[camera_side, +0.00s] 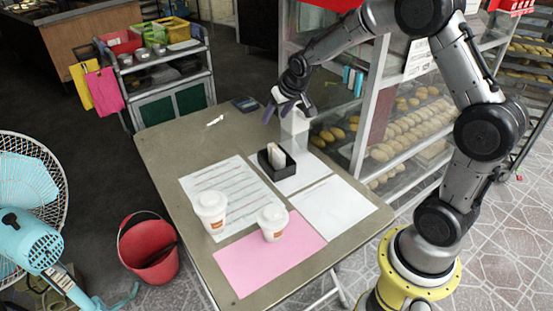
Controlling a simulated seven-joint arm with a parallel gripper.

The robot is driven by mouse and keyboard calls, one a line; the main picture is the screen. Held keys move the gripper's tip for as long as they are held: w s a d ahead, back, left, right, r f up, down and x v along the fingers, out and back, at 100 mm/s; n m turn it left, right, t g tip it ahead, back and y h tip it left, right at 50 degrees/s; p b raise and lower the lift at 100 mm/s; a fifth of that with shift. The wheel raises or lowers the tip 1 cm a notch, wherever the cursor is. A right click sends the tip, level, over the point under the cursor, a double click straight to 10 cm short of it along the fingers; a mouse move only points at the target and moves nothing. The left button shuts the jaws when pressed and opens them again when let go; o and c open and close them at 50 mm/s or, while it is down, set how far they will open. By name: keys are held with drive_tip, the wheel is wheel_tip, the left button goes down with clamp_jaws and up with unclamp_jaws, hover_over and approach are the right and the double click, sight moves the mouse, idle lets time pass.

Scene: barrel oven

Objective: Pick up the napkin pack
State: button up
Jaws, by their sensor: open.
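A pale, upright white block (295,130), which may be the napkin pack, stands near the far right edge of the table (168,150). A black open-topped holder (290,169) sits in front of it, with a small pale packet (276,154) standing in it. I cannot tell for sure which of the two is the napkin pack. My gripper (287,108) is open, pointing down at the top of the white block. It hides part of the block's top, and I cannot tell if the fingers touch it.
Two white lidded cups (211,212) (273,222) stand on paper sheets toward the near side. A pink sheet (245,266) lies under one. A small dark item (245,104) is at the far edge. A glass bread case (345,105) stands close behind the table. The left far tabletop is mostly clear.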

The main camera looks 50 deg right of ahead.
drive_tip(key=g, duration=0.2)
approach(280, 151)
drive_tip(key=shift+m, duration=0.3)
drive_tip(key=x, duration=0.8)
drive_tip(key=shift+d+f, duration=0.1)
drive_tip(key=shift+f, duration=0.05)
drive_tip(key=shift+w+a+x, duration=0.1)
drive_tip(key=shift+w+x, duration=0.05)
drive_tip(key=shift+x, duration=0.8)
drive_tip(key=shift+w+a+x, duration=0.1)
drive_tip(key=shift+w+x, duration=0.05)
drive_tip(key=shift+x, duration=0.85)
drive_tip(key=shift+w+a+x, duration=0.1)
drive_tip(key=shift+w+x, duration=0.1)
drive_tip(key=shift+x, duration=0.75)
drive_tip(key=shift+d, duration=0.1)
clamp_jaws()
